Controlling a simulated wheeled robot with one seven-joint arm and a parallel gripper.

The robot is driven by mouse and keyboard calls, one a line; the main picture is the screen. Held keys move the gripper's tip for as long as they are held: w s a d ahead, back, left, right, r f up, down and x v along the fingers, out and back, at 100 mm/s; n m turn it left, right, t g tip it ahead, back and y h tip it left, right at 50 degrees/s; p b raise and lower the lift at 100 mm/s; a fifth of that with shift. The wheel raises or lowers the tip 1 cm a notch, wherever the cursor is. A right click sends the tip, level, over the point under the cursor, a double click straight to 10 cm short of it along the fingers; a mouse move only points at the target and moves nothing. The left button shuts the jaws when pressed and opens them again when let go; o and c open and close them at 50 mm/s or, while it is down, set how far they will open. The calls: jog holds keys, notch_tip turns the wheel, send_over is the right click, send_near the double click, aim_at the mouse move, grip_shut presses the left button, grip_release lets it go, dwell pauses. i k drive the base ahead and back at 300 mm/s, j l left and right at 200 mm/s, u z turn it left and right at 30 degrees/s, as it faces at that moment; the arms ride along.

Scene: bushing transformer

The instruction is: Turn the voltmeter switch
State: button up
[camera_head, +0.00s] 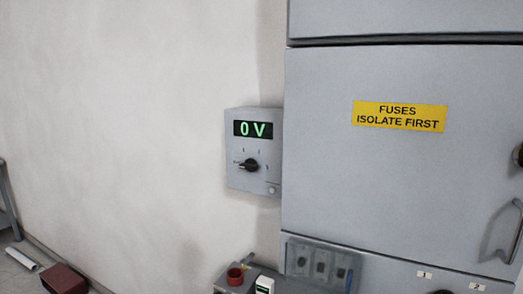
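The voltmeter (235,150) is a small grey box on the pale wall, left of the big grey cabinet. Its display (253,129) reads "0 V" in green. Below the display is the black rotary switch (249,165), with its pointer towards the left and several marks around it. A small round part (271,189) sits at the box's lower right corner. My gripper is not in view, and nothing touches the switch.
The grey cabinet (390,180) fills the right, with a yellow "FUSES ISOLATE FIRST" label (400,116) and a handle (508,232). Below the voltmeter are a red round part (235,276) and a small white device (264,285). A dark red box (65,279) lies lower left. The wall left of the voltmeter is bare.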

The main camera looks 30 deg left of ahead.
aim_at(250, 165)
jog(key=u, duration=1.35)
jog(key=i+j, duration=0.25)
jog(key=i+j+z, duration=0.1)
jog(key=i+j, duration=0.15)
jog(key=j, duration=0.15)
jog(key=i+j, duration=0.25)
jog(key=j, duration=0.15)
jog(key=i+j+z, duration=0.1)
jog(key=j, duration=0.25)
jog(key=i+j, duration=0.35)
jog(key=i+j+z, duration=0.1)
jog(key=j, duration=0.3)
jog(key=i+j, duration=0.35)
